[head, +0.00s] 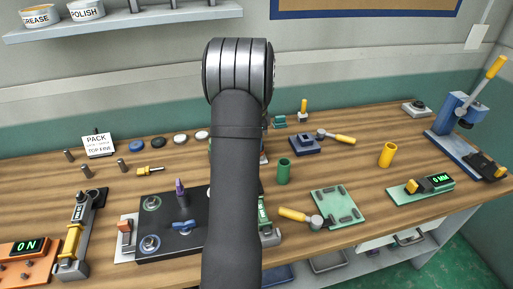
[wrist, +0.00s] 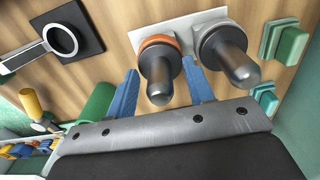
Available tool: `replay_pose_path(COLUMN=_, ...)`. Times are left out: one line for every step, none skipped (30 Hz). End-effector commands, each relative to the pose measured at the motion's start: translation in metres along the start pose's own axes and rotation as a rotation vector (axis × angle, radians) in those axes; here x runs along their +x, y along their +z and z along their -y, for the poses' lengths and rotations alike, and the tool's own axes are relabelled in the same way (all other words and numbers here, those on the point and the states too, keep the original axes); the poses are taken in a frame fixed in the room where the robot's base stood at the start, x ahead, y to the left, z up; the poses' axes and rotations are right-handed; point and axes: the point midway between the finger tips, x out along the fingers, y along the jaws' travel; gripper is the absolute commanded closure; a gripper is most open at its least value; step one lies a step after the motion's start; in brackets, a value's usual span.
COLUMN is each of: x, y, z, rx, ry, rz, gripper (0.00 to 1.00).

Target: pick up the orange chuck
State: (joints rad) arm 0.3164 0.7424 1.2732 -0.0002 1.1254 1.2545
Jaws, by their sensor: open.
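The orange chuck (wrist: 157,42) shows in the wrist view as an orange ring around a dark, round-tipped cylinder. It stands on a white plate (wrist: 140,36). A second dark cylinder (wrist: 226,52) with a grey base stands beside it on the right. My gripper (wrist: 160,66) is open, with one blue finger on each side of the orange chuck in the picture. The right finger appears between the two cylinders. I cannot tell whether either finger touches. In the head view my arm hides the gripper and the chuck.
A green cylinder (wrist: 96,104) is close to the left finger in the wrist view; a green cup (head: 284,171) stands right of my arm in the head view. A black block with a ring (wrist: 68,38) lies left. A yellow cup (head: 387,154) stands farther right. Bare wood surrounds it.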

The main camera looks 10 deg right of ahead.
Motion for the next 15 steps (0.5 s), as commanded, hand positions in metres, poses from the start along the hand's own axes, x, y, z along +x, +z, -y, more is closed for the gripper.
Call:
replay_pose_path(x=0.001, y=0.0001, z=0.0, rx=0.0, ry=0.0, rz=0.0, gripper=0.52)
replay_pose_path(x=0.0011, y=0.0001, z=0.0, rx=0.0, ry=0.0, rz=0.0, gripper=0.52)
replay_pose_path(x=0.0009, y=0.0001, z=0.0001, rx=0.0, ry=0.0, rz=0.0, gripper=0.52)
replay_pose_path(x=0.0008, y=0.0001, z=0.0001, rx=0.0, ry=0.0, rz=0.0, gripper=0.52)
replay_pose_path(x=0.0008, y=0.0001, z=0.0001, rx=0.0, ry=0.0, rz=0.0, gripper=0.52)
replay_pose_path(x=0.0007, y=0.0001, z=0.0001, rx=0.0, ry=0.0, rz=0.0, gripper=0.52)
replay_pose_path(x=0.0007, y=0.0001, z=0.0001, rx=0.0, ry=0.0, rz=0.0, gripper=0.58)
replay_pose_path(x=0.0006, y=0.0001, z=0.0001, rx=0.0, ry=0.0, rz=0.0, gripper=0.64)
replay_pose_path(x=0.0006, y=0.0001, z=0.0001, rx=0.0, ry=0.0, rz=0.0, gripper=0.72)
replay_pose_path(x=0.0006, y=0.0001, z=0.0001, rx=0.0, ry=0.0, rz=0.0, gripper=0.78)
replay_pose_path(x=0.0005, y=0.0001, z=0.0001, rx=0.0, ry=0.0, rz=0.0, gripper=0.83)
replay_pose_path(x=0.0005, y=0.0001, z=0.0001, rx=0.0, ry=0.0, rz=0.0, gripper=0.91)
replay_pose_path(x=0.0005, y=0.0001, z=0.0001, rx=0.0, ry=0.0, rz=0.0, gripper=0.97)
replay_pose_path(x=0.0005, y=0.0001, z=0.0001, rx=0.0, ry=0.0, rz=0.0, gripper=1.0)
replay_pose_path(x=0.0004, y=0.0001, z=0.0001, rx=0.0, ry=0.0, rz=0.0, gripper=1.0)
